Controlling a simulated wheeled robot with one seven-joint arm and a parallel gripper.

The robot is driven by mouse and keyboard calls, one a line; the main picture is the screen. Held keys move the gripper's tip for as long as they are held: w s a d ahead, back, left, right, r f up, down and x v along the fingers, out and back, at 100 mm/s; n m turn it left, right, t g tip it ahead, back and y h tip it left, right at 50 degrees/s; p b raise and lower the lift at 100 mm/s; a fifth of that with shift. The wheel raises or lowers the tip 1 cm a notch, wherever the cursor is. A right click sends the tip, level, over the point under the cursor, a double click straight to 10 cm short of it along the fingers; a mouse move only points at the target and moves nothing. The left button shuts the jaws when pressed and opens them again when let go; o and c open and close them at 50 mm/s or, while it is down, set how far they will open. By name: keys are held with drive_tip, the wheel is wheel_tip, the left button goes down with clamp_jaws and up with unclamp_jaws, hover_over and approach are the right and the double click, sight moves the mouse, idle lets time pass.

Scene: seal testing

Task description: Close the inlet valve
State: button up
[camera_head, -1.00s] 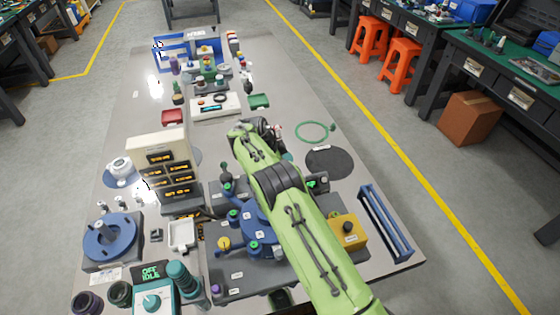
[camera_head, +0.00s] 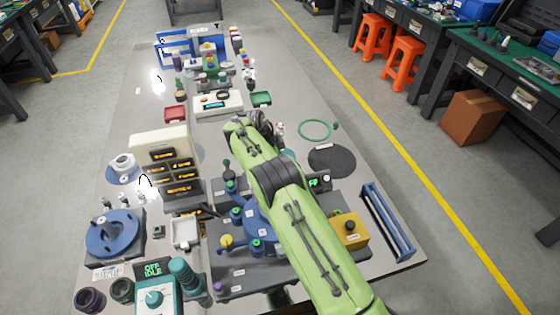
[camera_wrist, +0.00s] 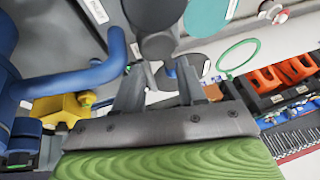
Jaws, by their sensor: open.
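The blue valve assembly (camera_head: 257,228) stands on a dark base plate in the head view, partly hidden under my arm. It carries a yellow knob (camera_head: 226,241) and several blue parts with green tops; I cannot tell which is the inlet valve. In the wrist view a thick blue pipe (camera_wrist: 85,78) curves close on the left of my gripper. My gripper (camera_wrist: 160,86) is open, with its two dark fingers apart and nothing visibly held between them. In the head view my arm hides the fingertips.
A yellow box (camera_head: 349,230) and a blue rail frame (camera_head: 387,222) stand right of the assembly. A dark round mat (camera_head: 332,161) and a green ring (camera_head: 315,131) lie beyond. A block of labelled bins (camera_head: 178,175) and a blue flange (camera_head: 114,235) stand on the left.

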drive_tip(key=p+v, duration=0.2)
drive_tip(key=v, duration=1.1)
drive_tip(key=shift+r, duration=0.1)
drive_tip(key=shift+c, duration=0.3)
